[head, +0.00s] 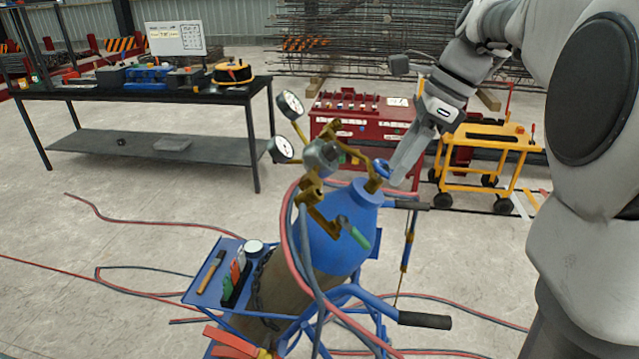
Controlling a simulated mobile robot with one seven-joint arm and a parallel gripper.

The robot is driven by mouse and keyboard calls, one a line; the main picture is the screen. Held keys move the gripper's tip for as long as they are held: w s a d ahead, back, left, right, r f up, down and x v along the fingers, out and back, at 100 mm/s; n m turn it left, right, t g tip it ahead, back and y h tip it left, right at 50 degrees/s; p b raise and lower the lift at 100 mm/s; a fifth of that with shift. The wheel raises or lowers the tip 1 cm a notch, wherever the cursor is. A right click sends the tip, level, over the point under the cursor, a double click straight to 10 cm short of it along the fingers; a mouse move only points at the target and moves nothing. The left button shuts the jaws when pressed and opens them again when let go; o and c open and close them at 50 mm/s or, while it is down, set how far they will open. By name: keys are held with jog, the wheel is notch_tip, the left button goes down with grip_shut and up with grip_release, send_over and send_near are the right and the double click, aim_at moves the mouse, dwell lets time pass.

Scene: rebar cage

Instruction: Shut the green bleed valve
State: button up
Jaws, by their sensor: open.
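The green bleed valve (353,233) has a short green handle, slanting down to the right in front of the blue shoulder of the gas cylinder (325,250). It joins the brass regulator fittings (318,195). My gripper (396,180) reaches down from the upper right, with its fingers beside the blue handwheel (382,167) on the cylinder's top. It is above and to the right of the green valve, apart from it. My gripper is open; the gap between its fingers is hard to see from this side.
Two pressure gauges (281,149) stick out left of the regulator. Red and grey hoses (300,255) hang across the cylinder. The blue cart (345,290) has handles with black grips (425,320). A workbench (150,92), a red cabinet (350,128) and a yellow trolley (487,145) stand behind.

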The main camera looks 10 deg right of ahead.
aim_at(355, 231)
jog(key=b+x, duration=0.2)
jog(key=x, duration=1.5)
jog(key=shift+a+f, duration=0.15)
grip_shut()
dwell(0.8)
